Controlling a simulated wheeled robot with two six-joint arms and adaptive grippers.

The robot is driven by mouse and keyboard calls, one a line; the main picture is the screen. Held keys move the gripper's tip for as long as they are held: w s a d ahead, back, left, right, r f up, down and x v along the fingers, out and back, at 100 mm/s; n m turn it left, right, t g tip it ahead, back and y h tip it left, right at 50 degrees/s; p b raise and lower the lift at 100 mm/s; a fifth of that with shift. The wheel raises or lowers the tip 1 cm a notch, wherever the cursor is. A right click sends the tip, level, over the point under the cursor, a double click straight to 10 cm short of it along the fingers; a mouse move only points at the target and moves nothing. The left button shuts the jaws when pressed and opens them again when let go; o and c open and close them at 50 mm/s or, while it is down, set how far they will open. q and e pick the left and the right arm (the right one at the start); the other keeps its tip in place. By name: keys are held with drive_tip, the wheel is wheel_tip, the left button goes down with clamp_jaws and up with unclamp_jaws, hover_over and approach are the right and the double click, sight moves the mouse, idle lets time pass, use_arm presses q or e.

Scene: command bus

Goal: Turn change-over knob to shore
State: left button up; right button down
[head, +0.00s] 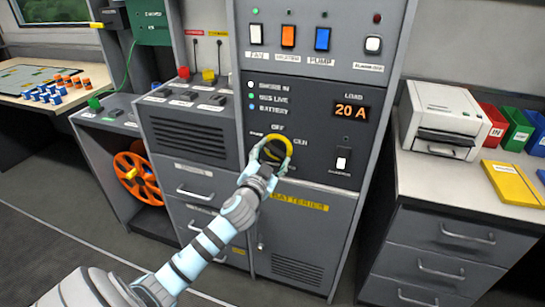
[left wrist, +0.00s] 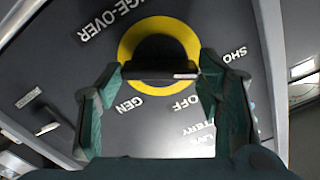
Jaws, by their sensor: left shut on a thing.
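The change-over knob is black on a yellow ring (head: 290,145), on the grey panel below the indicator lamps. In the left wrist view the knob (left wrist: 160,52) has a dark bar across it, with a small pale mark near the bar's right end. The labels SHORE, OFF and GEN surround the ring. My left gripper (head: 269,157) is at the knob, and its green fingers stand at both ends of the bar, shut on it. I cannot tell which label the knob points to. My left arm and gripper hide part of the knob in the head view. My right gripper is not in view.
A white rocker switch (head: 343,160) and a 20 A display (head: 351,110) are right of the knob. Several rocker switches sit above. A grey battery cabinet (head: 310,235) is below. A counter with a printer (head: 446,118) stands to the right.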

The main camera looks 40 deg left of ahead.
use_arm(q)
drive_tip(key=shift+f, duration=0.2)
drive_tip(key=o, duration=0.9)
drive_tip(key=shift+o, duration=1.3)
drive_tip(key=shift+r, duration=0.1)
drive_tip(key=v, duration=1.2)
